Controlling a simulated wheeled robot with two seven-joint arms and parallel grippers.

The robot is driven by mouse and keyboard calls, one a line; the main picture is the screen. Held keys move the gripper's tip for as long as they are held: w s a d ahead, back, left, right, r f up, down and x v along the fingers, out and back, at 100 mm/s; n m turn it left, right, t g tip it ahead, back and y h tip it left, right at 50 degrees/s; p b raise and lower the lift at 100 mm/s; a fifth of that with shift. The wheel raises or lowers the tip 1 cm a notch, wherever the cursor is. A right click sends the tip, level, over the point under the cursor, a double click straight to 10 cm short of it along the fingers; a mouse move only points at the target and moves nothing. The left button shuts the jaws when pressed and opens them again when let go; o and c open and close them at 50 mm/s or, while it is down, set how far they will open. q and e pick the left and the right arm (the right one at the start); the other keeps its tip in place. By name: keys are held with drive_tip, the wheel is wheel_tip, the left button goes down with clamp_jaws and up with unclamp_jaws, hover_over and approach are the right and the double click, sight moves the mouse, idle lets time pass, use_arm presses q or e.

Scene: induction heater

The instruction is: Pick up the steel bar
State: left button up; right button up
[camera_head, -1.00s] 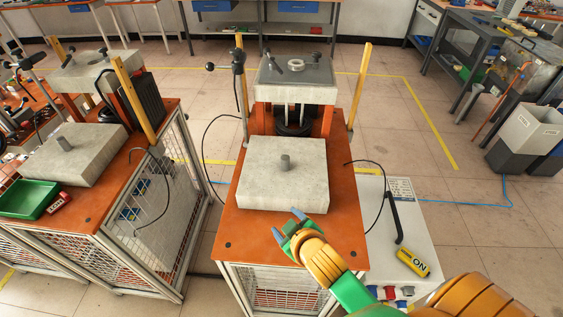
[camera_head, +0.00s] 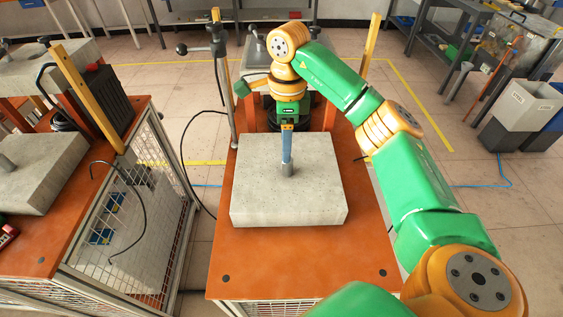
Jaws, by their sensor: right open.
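The steel bar (camera_head: 287,171) is a short grey cylinder standing upright on a pale concrete block (camera_head: 320,205). My right gripper (camera_head: 287,162) points straight down over the bar from behind the block's middle. Its blue fingers reach down to the bar's top and overlap it in this view. The jaws are open, one finger hiding the other; I cannot tell whether they touch the bar. My left gripper is not in view.
The block rests on an orange bench (camera_head: 300,262), whose front part is clear. A post with a black knob (camera_head: 217,40) and a yellow post (camera_head: 371,45) stand behind it. A second bench with another block (camera_head: 45,165) is at the left.

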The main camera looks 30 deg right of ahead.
sight(287, 166)
drive_tip(key=f, duration=0.2)
drive_tip(key=f+p, duration=0.1)
drive_tip(key=f, duration=0.1)
drive_tip(key=f+p, duration=0.1)
drive_tip(key=f, duration=0.1)
drive_tip(key=shift+s+f, duration=0.15)
drive_tip(key=shift+s, duration=0.25)
drive_tip(key=shift+d+f, duration=0.1)
drive_tip(key=shift+f, duration=0.1)
drive_tip(key=shift+r, duration=0.1)
clamp_jaws()
